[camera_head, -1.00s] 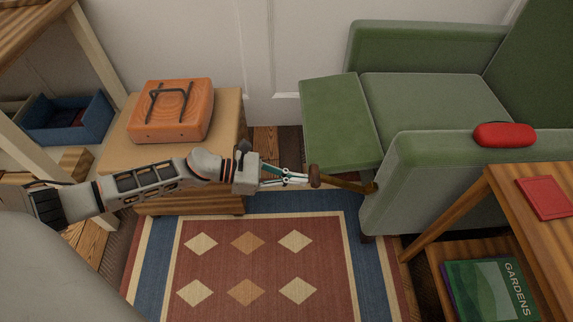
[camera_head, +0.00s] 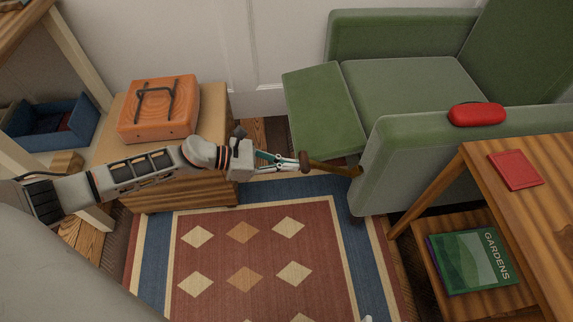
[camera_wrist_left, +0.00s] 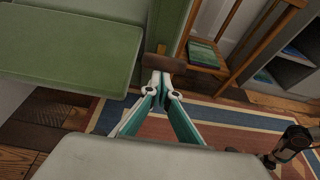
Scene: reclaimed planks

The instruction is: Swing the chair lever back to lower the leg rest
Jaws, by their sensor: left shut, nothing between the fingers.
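The green armchair (camera_head: 415,88) stands at the upper right, its leg rest (camera_head: 322,110) raised and sticking out in front of the seat. The wooden lever (camera_head: 332,168) juts from the chair's near side towards the left, ending in a thick brown knob. My left gripper (camera_head: 298,163) is shut and empty, its fingertips at the knob; I cannot tell if they touch. In the left wrist view the fingertips (camera_wrist_left: 163,78) lie just below the brown knob (camera_wrist_left: 165,64), with the leg rest (camera_wrist_left: 75,50) to the left. A dark part at that view's lower right seems to be my right gripper (camera_wrist_left: 290,146).
A low wooden cabinet (camera_head: 215,112) with an orange case (camera_head: 160,108) stands left of the chair. A wooden side table (camera_head: 485,205) with a red book (camera_head: 515,170) stands at the right. A red case (camera_head: 477,114) lies on the armrest. The patterned rug (camera_head: 262,262) is clear.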

